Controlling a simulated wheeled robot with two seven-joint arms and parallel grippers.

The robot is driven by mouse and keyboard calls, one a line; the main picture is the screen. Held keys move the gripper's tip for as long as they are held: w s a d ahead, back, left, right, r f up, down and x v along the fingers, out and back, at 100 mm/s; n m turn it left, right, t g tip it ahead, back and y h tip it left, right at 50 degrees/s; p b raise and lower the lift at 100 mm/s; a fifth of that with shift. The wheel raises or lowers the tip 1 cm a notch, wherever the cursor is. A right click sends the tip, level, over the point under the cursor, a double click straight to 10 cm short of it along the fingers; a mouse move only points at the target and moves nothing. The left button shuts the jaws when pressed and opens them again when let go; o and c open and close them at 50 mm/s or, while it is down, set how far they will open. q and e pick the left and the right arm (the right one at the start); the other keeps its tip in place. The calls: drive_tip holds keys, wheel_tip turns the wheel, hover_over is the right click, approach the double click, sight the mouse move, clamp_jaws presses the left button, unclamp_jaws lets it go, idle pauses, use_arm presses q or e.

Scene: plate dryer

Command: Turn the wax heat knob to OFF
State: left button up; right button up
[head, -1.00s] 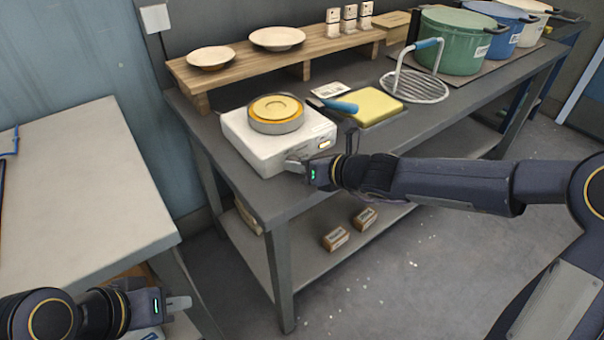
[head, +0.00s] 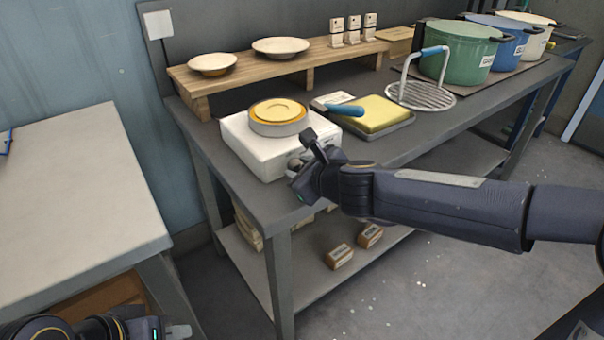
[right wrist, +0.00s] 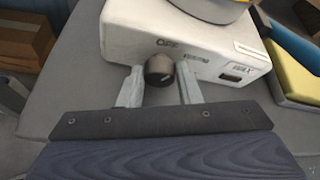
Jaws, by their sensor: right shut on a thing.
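The white wax heater (head: 255,150) sits on the dark bench with a round pan of yellow wax (head: 278,110) on top. In the right wrist view its front (right wrist: 185,38) carries the printed word OFF above a dark round knob (right wrist: 159,68). A light pointer mark shows on the knob's face, toward its lower right. My right gripper (right wrist: 160,82) has one finger on each side of the knob and is shut on it. In the head view my right gripper (head: 297,165) is at the heater's front and largely hides the knob. My left gripper (head: 180,331) is low at the left; its jaw opening is unclear.
A yellow sponge-like block (head: 375,113) on a tray and a blue-handled tool (head: 345,110) lie right of the heater. A wire stand (head: 425,95) and several pots (head: 465,50) are farther right. A wooden shelf (head: 240,75) with bowls stands behind. A pale table (head: 75,190) is at left.

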drive_tip(key=shift+s+a+f+n+t+h+b, duration=0.15)
drive_tip(key=shift+n+t+h+b, duration=0.25)
drive_tip(key=shift+n, duration=0.3)
drive_tip(key=shift+f+n+t+h+b, duration=0.1)
drive_tip(key=shift+n+t+h+b, duration=0.3)
drive_tip(key=shift+n, duration=0.3)
drive_tip(key=o, duration=0.7)
drive_tip(key=p+v, duration=0.2)
drive_tip(key=v, duration=0.6)
